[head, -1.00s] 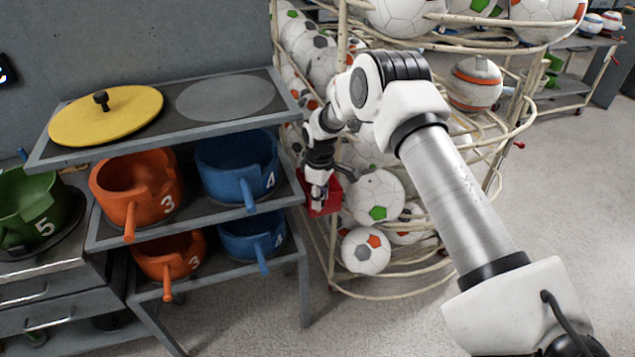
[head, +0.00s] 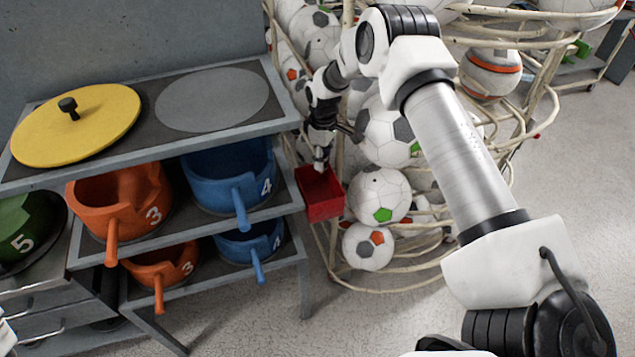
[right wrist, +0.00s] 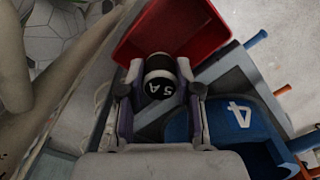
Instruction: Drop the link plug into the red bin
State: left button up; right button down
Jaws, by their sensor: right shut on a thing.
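The link plug (right wrist: 160,86), a dark cylinder with a pale band marked "5A", is between the fingers of my right gripper (right wrist: 160,96) in the right wrist view. My right gripper (head: 321,156) is shut on it and points down at the red bin (head: 323,207). The open bin also shows in the right wrist view (right wrist: 205,35), just beyond the plug. The plug looks to be above or at the bin's opening; its exact height is hard to tell. In the head view the plug is small and unclear. My left gripper is not in view.
A wire rack of balls (head: 380,195) stands behind and right of the bin. A grey shelf (head: 150,175) with orange pots (head: 125,200), blue pots (head: 230,178) and a yellow lid (head: 75,125) stands close on the left. The floor at right is clear.

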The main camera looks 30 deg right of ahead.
jog(key=shift+w+d+f, duration=0.2)
jog(key=shift+w+d, duration=0.05)
jog(key=shift+w, duration=0.15)
jog(key=shift+w+f, duration=0.1)
jog(key=shift+f, duration=0.05)
jog(key=shift+f+b, duration=0.3)
jog(key=shift+b, duration=0.1)
jog(key=f+b, duration=0.2)
jog(key=f, duration=0.2)
jog(key=shift+s+a+f+b, duration=0.1)
jog(key=shift+s+b, duration=0.2)
jog(key=shift+b, duration=0.1)
jog(key=shift+f, duration=0.1)
jog(key=c, duration=0.7)
grip_release()
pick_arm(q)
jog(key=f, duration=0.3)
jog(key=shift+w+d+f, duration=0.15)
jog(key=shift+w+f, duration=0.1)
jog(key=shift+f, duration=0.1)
pick_arm(e)
jog(key=shift+f, duration=0.1)
